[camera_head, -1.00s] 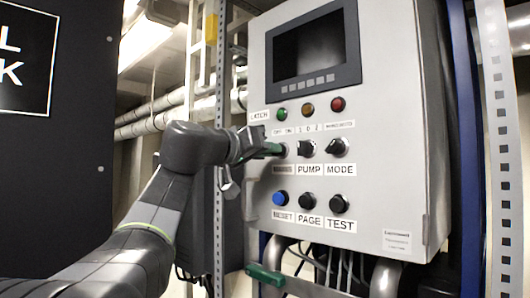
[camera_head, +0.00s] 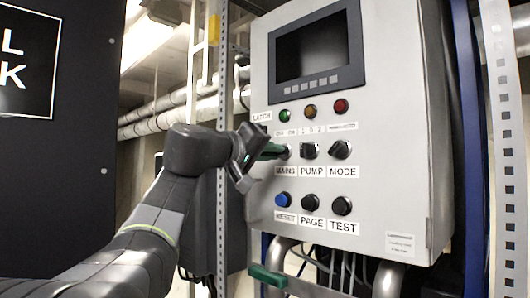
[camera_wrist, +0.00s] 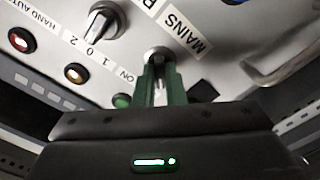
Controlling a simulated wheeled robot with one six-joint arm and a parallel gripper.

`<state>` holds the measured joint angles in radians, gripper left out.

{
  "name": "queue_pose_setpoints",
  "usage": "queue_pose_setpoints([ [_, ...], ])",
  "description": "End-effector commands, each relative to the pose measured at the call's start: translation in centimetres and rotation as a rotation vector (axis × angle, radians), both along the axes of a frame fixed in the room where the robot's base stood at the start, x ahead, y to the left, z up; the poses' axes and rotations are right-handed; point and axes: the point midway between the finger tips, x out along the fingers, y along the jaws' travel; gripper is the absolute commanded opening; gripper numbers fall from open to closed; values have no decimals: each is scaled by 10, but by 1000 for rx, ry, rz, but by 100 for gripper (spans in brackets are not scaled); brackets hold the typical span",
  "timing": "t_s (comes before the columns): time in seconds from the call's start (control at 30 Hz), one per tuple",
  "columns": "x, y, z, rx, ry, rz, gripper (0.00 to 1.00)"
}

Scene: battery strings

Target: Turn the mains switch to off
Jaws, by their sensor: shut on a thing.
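The mains switch is a knob (camera_head: 286,151) on the grey panel, at the left of the middle row, above the MAINS label (camera_head: 286,171). My gripper (camera_head: 275,151) reaches it from the left with its green fingers. In the wrist view the fingers (camera_wrist: 160,78) are shut on the mains switch (camera_wrist: 156,56), one on each side. The fingers cover much of the knob, so I cannot tell its exact pointing. The MAINS label (camera_wrist: 183,29) and part of the ON mark (camera_wrist: 127,78) show beside it.
The pump knob (camera_head: 310,150) and mode knob (camera_head: 340,149) sit close to the right. Blue reset (camera_head: 283,198), page and test buttons are below. Indicator lamps and a dark screen (camera_head: 304,48) are above. A green-handled lever (camera_head: 266,275) stands under the panel.

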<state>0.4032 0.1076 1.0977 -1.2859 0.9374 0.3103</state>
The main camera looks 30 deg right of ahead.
Motion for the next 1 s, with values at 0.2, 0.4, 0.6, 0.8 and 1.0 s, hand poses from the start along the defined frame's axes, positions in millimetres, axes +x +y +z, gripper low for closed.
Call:
queue_pose_setpoints([
  [0.2, 0, 0, 0, -1, 2, 0, 0],
  [0.4, 0, 0, 0, 0, 1, 0, 32],
  [0.6, 0, 0, 0, 0, 0, 0, 32],
  [0.8, -3, 12, -1, 0, -1, 2, 32],
  [1.0, -12, 46, -2, -1, -1, 6, 32],
])
